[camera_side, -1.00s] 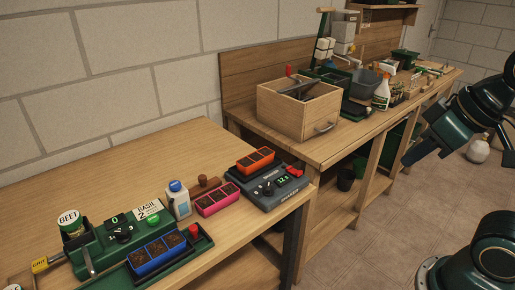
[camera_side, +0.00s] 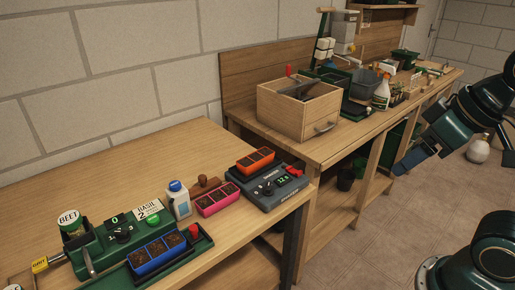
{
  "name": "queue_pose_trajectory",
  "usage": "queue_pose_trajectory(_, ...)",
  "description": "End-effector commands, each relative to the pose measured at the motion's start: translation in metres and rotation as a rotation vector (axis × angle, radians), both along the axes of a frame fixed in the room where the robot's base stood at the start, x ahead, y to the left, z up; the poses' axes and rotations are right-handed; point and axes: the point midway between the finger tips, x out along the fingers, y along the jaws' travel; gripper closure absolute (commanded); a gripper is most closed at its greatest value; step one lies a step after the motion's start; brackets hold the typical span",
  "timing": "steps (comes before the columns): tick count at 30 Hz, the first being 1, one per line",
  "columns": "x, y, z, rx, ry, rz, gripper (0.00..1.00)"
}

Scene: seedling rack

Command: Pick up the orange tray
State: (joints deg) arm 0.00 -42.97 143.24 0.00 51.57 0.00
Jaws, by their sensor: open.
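My gripper (camera_side: 401,168) is open and in the air over the floor, well to the right of the tray. One finger faces the camera, and the other is mostly hidden behind it. Nothing shows between the fingers.
A pink tray (camera_side: 218,209) and a white bottle with a blue cap (camera_side: 179,200) stand left of the device. A blue tray (camera_side: 158,264) lies by the green machine (camera_side: 128,238). A wooden box (camera_side: 285,113) stands on the bench behind. The front bench's back half is clear.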

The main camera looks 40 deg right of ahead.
Motion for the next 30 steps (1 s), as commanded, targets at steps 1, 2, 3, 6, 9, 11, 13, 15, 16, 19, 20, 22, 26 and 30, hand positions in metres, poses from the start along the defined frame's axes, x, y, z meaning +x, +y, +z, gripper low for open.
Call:
queue_pose_trajectory(1,0.0,0.0,0.0,0.0,0.0,0.0,0.31)
queue_pose_trajectory(2,0.0,0.0,0.0,0.0,0.0,0.0,0.31)
queue_pose_trajectory(3,0.0,0.0,0.0,0.0,0.0,0.0,0.31)
queue_pose_trajectory(6,0.0,0.0,0.0,0.0,0.0,0.0,0.31)
queue_pose_trajectory(9,0.001,0.0,0.001,-0.002,0.001,0.004,0.31)
queue_pose_trajectory(11,0.003,0.0,0.003,-0.006,0.003,0.011,0.31)
queue_pose_trajectory(13,0.007,0.0,0.006,-0.014,0.01,0.026,0.31)
queue_pose_trajectory(15,0.014,0.0,0.011,-0.025,0.018,0.049,0.31)
queue_pose_trajectory(16,0.017,0.0,0.013,-0.031,0.024,0.06,0.31)
queue_pose_trajectory(19,0.031,0.0,0.023,-0.057,0.04,0.112,0.31)
queue_pose_trajectory(20,0.037,0.0,0.027,-0.066,0.047,0.131,0.31)
queue_pose_trajectory(22,0.05,0.001,0.034,-0.087,0.064,0.177,0.31)
queue_pose_trajectory(26,0.077,0.001,0.047,-0.128,0.095,0.273,0.31)
queue_pose_trajectory(30,0.108,0.002,0.058,-0.169,0.127,0.377,0.31)
